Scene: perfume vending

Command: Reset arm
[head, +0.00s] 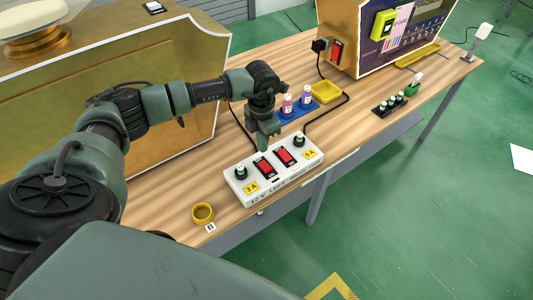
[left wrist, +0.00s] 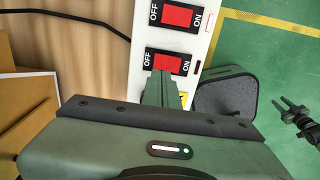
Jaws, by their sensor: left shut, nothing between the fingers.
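My left gripper (head: 264,147) is shut and empty. In the left wrist view the shut fingers (left wrist: 160,82) reach over the box beside a red rocker switch (left wrist: 164,62) marked OFF and ON. A second red switch (left wrist: 178,16) sits farther along the box. I cannot tell whether the fingertips touch the box. My right gripper is not in view in the head view.
Behind the box are a blue tray (head: 284,115) with small bottles, a yellow tray (head: 326,91) and black cables. Green floor lies right.

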